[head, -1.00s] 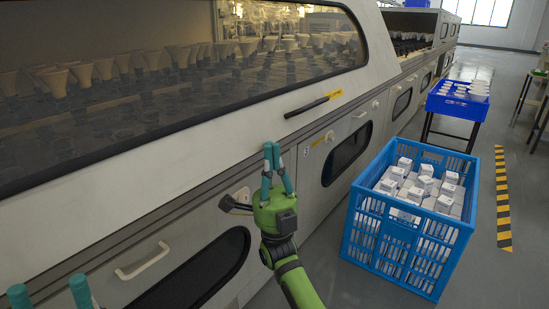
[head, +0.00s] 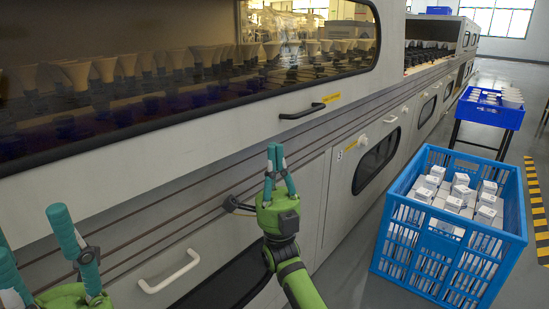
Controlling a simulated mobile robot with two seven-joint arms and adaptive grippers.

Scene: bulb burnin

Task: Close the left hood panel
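The left hood panel (head: 215,128) is the big cream panel with a long window, across the upper left of the head view. Its black bar handle (head: 302,112) is near the lower right corner, beside a yellow label. The panel's lower edge lies just above dark rails on the machine front; I cannot tell whether it is fully down. My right gripper (head: 275,150) is in front of the machine, below the handle and apart from it, with its teal fingertips together and nothing between them. My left gripper (head: 32,228) is at the lower left, fingers apart and empty.
Rows of bulbs (head: 120,68) show behind the window. A blue crate (head: 440,240) of white boxes stands at the right. A blue tray (head: 490,112) sits on a stand behind it. A white drawer handle (head: 168,272) and a dark lever (head: 238,205) stick out from the machine.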

